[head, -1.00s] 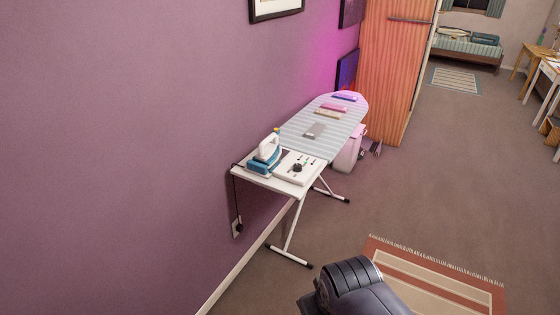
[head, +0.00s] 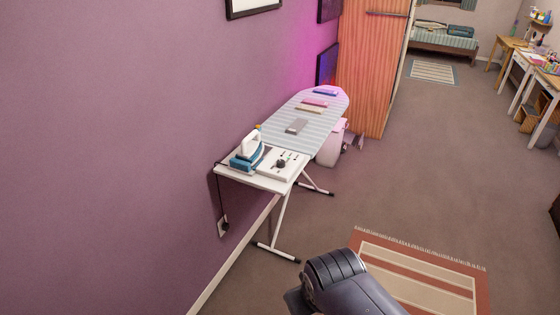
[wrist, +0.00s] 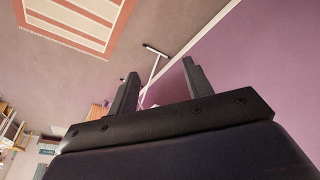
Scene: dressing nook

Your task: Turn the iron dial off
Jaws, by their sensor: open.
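The iron (head: 247,150), white and blue, rests on the white end shelf of the ironing board (head: 290,128). Right of it is a white control panel (head: 282,165) with a black round dial (head: 281,163) and small markers. The dial's setting is too small to read. My gripper shows in the wrist view (wrist: 160,82), open and empty, with a leg of the ironing board visible beyond the fingers. It is well short of the panel. In the head view only a dark part of my arm shows at the bottom.
A purple wall runs along the left, with an outlet (head: 222,226) and cord below the shelf. A striped rug (head: 420,272) lies on the floor at lower right. A wooden wardrobe (head: 373,70) stands behind the board. The grey floor to the right is open.

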